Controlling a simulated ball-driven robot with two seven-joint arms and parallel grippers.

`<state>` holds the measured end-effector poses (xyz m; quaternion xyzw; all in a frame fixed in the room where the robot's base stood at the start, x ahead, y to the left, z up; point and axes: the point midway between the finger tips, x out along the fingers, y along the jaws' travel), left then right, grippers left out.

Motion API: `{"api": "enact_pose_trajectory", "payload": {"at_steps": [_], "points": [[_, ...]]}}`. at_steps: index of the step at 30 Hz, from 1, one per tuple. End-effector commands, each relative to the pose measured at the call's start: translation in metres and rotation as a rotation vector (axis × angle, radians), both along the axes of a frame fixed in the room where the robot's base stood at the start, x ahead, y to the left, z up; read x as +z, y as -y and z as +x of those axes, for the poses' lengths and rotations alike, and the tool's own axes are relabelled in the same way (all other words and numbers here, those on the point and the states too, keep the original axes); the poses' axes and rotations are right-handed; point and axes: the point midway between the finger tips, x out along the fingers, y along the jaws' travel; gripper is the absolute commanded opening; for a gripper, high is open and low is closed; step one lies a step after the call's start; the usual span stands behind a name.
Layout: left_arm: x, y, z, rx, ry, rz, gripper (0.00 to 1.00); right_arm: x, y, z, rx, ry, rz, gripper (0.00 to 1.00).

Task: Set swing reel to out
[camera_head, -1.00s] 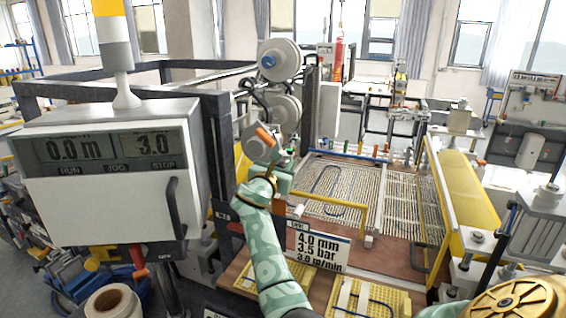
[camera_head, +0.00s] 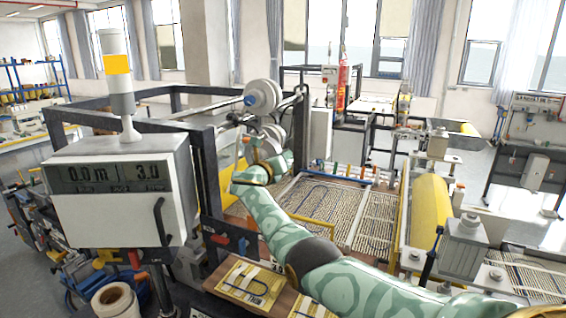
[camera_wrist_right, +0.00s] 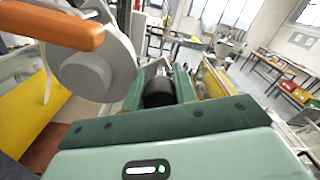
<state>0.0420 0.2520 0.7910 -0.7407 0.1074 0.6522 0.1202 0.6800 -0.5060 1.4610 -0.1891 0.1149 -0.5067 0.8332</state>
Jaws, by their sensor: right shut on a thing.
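A white upper reel (camera_head: 263,96) is mounted on the dark frame, with another grey reel (camera_head: 270,138) below it. My right gripper (camera_head: 279,158) is at the lower reel, in front of the frame. In the right wrist view my right gripper (camera_wrist_right: 160,78) is shut on a dark cylinder (camera_wrist_right: 158,93), which shows between its green fingers. A grey disc (camera_wrist_right: 100,68) with an orange handle (camera_wrist_right: 52,25) is close beside it at the upper left. I cannot tell how the dark cylinder joins the reel. My left gripper is not in view.
A display box (camera_head: 120,190) reading 0.0 m and 3.0 stands at the left under a signal lamp (camera_head: 118,66). The mesh bed (camera_head: 335,205) and a yellow roller (camera_head: 428,212) lie to the right. A yellow sample board (camera_head: 250,285) is at the front.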

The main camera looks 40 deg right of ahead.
Motion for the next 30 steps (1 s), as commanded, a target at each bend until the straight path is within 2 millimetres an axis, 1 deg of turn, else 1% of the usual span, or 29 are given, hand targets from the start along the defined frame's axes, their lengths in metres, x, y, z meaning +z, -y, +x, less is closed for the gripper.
{"api": "enact_pose_trajectory", "payload": {"at_steps": [1,12,13,14,15,25,30], "points": [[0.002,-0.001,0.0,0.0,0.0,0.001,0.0,0.004,0.003,-0.001,-0.007,-0.002,-0.006,0.0],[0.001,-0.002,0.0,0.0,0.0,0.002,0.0,0.005,0.002,0.0,-0.006,-0.005,-0.01,0.0],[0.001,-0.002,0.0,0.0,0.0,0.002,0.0,0.005,0.002,0.0,-0.006,-0.004,-0.009,0.31],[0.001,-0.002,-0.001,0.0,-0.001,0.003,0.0,0.005,0.002,0.0,-0.007,-0.004,-0.01,0.39],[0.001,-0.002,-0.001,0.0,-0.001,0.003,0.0,0.005,0.002,0.0,-0.006,-0.004,-0.009,0.5],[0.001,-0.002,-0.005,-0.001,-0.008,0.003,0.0,0.003,-0.001,0.0,-0.001,-0.005,-0.005,0.5],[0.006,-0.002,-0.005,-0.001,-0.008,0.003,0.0,0.003,-0.015,-0.006,0.002,-0.004,-0.006,0.5]]}}
